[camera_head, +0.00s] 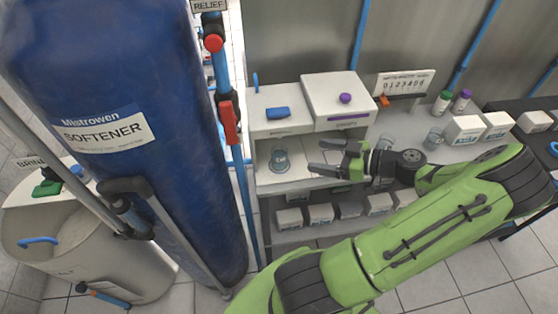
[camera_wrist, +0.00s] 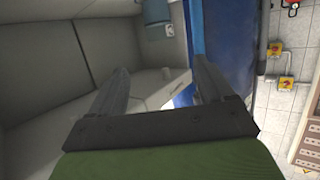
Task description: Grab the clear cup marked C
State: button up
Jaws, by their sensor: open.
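A clear cup (camera_head: 280,160) stands upright in the open bay of the white cabinet, near its left side. A second clear cup (camera_head: 433,137) stands on the counter to the right, behind my arm. I cannot read a letter on either cup. My gripper (camera_head: 316,156) is open and empty, its fingers pointing left toward the cup in the bay. It is to the right of that cup and apart from it.
The white cabinet (camera_head: 262,122) has a top and side walls around the bay. The blue softener tank (camera_head: 100,60) and a pipe with a red valve (camera_head: 229,122) stand to its left. Several white boxes sit on the shelf below. Bottles (camera_head: 442,102) and boxes (camera_head: 464,130) stand on the counter.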

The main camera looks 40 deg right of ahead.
aim_at(273, 150)
jog(key=x, duration=0.9)
jog(key=b+x, duration=0.1)
jog(key=x, duration=0.3)
jog(key=shift+w+a+f, duration=0.1)
jog(key=shift+f, duration=0.35)
jog(key=c, duration=1.1)
jog(key=shift+r, duration=0.1)
